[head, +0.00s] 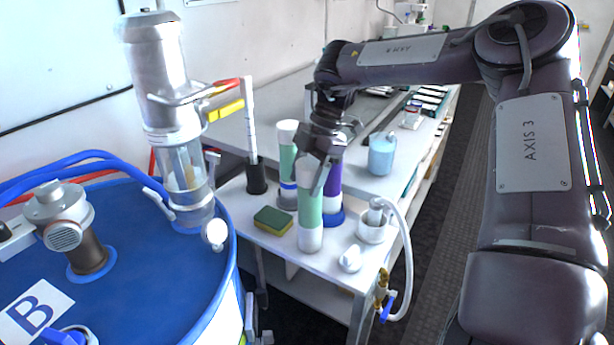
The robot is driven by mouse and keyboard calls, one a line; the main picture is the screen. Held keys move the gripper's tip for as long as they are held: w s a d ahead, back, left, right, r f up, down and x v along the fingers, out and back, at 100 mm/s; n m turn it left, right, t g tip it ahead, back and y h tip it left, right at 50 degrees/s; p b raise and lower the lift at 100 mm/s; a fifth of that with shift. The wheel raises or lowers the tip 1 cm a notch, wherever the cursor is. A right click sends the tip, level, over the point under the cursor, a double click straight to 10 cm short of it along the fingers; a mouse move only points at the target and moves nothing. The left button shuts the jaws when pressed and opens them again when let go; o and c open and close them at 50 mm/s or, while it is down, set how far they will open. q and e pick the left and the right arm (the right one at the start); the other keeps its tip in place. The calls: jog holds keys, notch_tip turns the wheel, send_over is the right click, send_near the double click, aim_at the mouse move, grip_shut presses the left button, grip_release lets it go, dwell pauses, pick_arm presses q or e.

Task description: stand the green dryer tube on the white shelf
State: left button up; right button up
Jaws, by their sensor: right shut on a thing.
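A green dryer tube (309,207) with a white top and white lower end is upright in the middle of the head view, over the front part of the white shelf (336,280). My right gripper (314,174) reaches down from behind and is shut on this tube near its upper part. I cannot tell whether the tube's lower end touches the shelf. A second green tube (287,155) stands behind it to the left, in a blue-and-white base. A purple tube (333,186) in a blue base stands close behind the held tube, partly hidden. My left gripper is not in view.
A green and yellow sponge (273,220) lies left of the held tube. A white fitting with a hose (374,223) and a small white piece (350,258) are on its right. A black holder (256,177) and blue bottle (381,157) stand farther back. A blue drum (150,285) fills the left.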

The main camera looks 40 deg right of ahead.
jog(key=shift+f, duration=0.1)
jog(key=o, duration=1.6)
jog(key=shift+o, duration=0.2)
jog(key=v, duration=1.2)
jog(key=shift+p, duration=0.3)
jog(key=shift+s+a, duration=0.1)
jog(key=shift+s, duration=0.05)
